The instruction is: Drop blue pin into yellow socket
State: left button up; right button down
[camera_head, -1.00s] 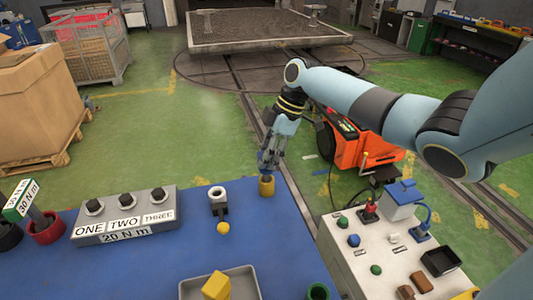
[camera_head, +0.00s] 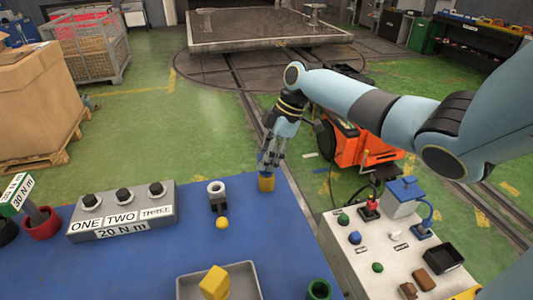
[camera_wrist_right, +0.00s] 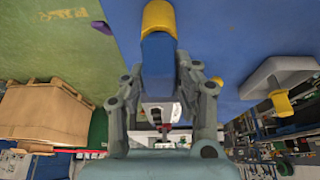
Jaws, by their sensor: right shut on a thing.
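My right gripper (camera_head: 268,163) points down near the far right edge of the blue table. It is shut on the blue pin (camera_wrist_right: 158,58), which shows between its fingers in the right wrist view. The yellow socket (camera_head: 266,184) stands on the table directly below the gripper. In the right wrist view the yellow socket (camera_wrist_right: 159,18) lies at the far end of the pin and in line with it. I cannot tell how far the pin's end is inside the socket. My left gripper is not in view.
A grey box with three black knobs (camera_head: 123,213) stands on the blue table (camera_head: 120,270). A small black fixture with a white ring (camera_head: 216,188) and a yellow ball (camera_head: 222,223) is left of the socket. A grey tray (camera_head: 248,277) holds a yellow block. A control panel (camera_head: 345,262) is at right.

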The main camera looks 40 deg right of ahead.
jog(key=shift+f, duration=0.4)
jog(key=c, duration=0.9)
grip_release()
jog(key=v, duration=1.2)
